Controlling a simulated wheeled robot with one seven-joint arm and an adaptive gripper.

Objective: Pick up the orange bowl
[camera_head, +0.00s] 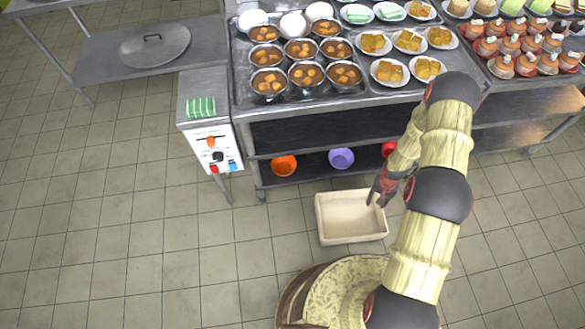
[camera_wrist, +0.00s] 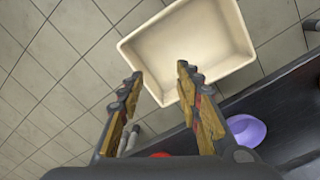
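The orange bowl (camera_head: 284,166) sits on the low dark shelf under the counter in the head view, at the shelf's left part. It does not clearly show in the wrist view. My gripper (camera_head: 377,197) hangs in front of the shelf, to the right of the orange bowl and apart from it, near the right side of a cream bin. In the wrist view my gripper (camera_wrist: 160,85) has its two fingers spread, with nothing between them but the bin and floor beyond.
The empty cream bin (camera_head: 350,238) stands on the floor before the shelf; it also shows in the wrist view (camera_wrist: 205,45). A purple bowl (camera_head: 341,158) and a red bowl (camera_head: 388,149) share the shelf. Filled bowls and plates crowd the counter above. Floor at left is clear.

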